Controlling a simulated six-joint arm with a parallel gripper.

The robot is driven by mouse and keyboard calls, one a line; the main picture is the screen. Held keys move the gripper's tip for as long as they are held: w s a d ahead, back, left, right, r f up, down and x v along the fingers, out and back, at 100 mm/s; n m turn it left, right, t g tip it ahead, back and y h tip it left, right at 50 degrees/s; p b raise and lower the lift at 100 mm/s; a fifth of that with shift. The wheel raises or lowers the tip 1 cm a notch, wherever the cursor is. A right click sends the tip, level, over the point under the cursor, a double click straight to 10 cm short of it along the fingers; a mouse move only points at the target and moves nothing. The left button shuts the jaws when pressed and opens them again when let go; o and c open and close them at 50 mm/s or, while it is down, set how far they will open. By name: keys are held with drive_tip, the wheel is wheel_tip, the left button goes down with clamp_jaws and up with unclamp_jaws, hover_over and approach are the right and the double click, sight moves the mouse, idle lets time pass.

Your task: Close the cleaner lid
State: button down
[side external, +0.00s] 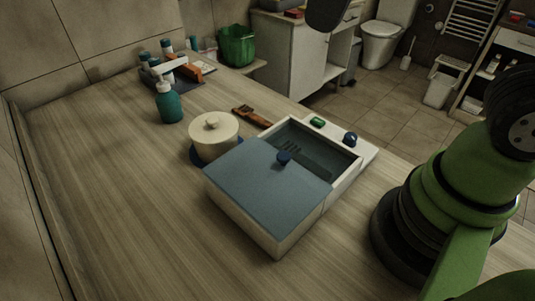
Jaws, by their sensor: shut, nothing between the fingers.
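The cleaner is a cream box (244,226) on the wooden counter, in the middle of the side external view. Its flat blue-grey lid (262,190) with a dark blue knob (284,158) lies over the near left part. The far right part is uncovered and shows a dark blue-grey basin (318,151) with a dark slotted shape inside. A green button (318,121) and a dark blue dial (350,139) sit on the cleaner's far edge strip. My gripper's fingers do not show; a dark rounded part is cut off by the top edge.
A cream lidded pot (213,138) on a blue base stands close to the lid's left side. A brown brush-like object (251,116) lies behind the cleaner. A teal pump bottle (168,102) and a green bin (237,46) are farther back. The counter's near left is clear.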

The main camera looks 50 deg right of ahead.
drive_tip(key=w+a+f+n+g+h, duration=0.2)
drive_tip(key=w+a+f+n+g, duration=0.1)
drive_tip(key=w+a+f+n, duration=0.25)
drive_tip(key=n+h, duration=0.3)
drive_tip(key=n, duration=0.3)
approach(276, 169)
drive_tip(key=w+a+r, duration=0.2)
drive_tip(key=a+r, duration=0.1)
drive_tip(key=a, duration=0.2)
drive_tip(key=shift+g, duration=0.4)
drive_tip(key=x, duration=0.8)
drive_tip(key=shift+d+f, duration=0.15)
drive_tip(key=shift+f, duration=0.2)
drive_tip(key=d, duration=0.3)
drive_tip(key=shift+s+f, duration=0.1)
drive_tip(key=shift+s, duration=0.3)
drive_tip(key=shift+s+d, duration=0.15)
drive_tip(key=shift+d, duration=0.3)
drive_tip(key=d, duration=1.2)
